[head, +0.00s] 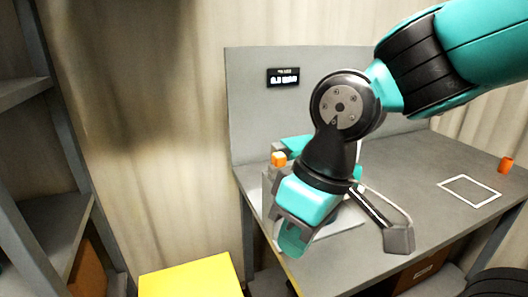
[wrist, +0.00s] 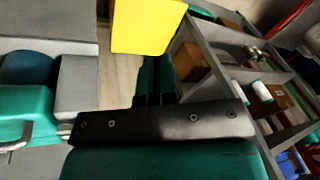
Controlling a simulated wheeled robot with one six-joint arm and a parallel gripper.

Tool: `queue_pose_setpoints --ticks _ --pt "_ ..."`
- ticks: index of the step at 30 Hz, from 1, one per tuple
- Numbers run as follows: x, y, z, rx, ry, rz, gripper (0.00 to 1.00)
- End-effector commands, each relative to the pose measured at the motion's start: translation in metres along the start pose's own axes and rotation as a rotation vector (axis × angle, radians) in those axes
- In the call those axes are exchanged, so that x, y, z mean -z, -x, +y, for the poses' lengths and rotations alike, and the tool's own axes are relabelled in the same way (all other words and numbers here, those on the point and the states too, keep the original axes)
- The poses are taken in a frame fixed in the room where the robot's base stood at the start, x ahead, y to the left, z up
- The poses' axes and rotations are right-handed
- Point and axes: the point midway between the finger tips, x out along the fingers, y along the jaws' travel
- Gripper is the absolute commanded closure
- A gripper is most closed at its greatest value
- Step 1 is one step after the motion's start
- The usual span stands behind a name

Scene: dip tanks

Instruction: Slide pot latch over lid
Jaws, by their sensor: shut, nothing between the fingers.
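My gripper (head: 291,246) points down at the front left of the grey bench; its fingers are together and empty. In the wrist view my closed fingers (wrist: 157,75) show in the middle. Behind my gripper stands a grey fixture (head: 268,187) with an orange knob (head: 278,159) and a teal part (head: 297,145); my wrist hides much of it. A grey lever-like piece (head: 398,238) sticks out to its right. I cannot tell which part is the pot, lid or latch. The wrist view shows a grey block (wrist: 76,84) and a dark rounded part (wrist: 28,68) left of my fingers.
A yellow surface (head: 190,281) lies below left of the bench (head: 345,262). Grey shelves (head: 45,205) stand at the left. A white outlined square (head: 469,191) and an orange piece (head: 506,165) are on the right bench. A small display (head: 283,77) is on the back panel.

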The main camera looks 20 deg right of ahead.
Motion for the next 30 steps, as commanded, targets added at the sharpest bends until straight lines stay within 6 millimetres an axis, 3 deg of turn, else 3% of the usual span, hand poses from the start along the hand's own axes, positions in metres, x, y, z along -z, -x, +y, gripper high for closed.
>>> queue_pose_setpoints --ticks 6,12,18,30 --pt "0.095 0.032 0.041 -0.357 -0.224 -0.007 1.0" --pt "0.161 0.053 0.045 -0.675 -0.423 0.094 1.0" --pt "0.184 0.063 0.036 -0.828 -0.53 0.183 1.0" --pt "0.186 0.063 0.037 -0.849 -0.549 0.197 1.0"
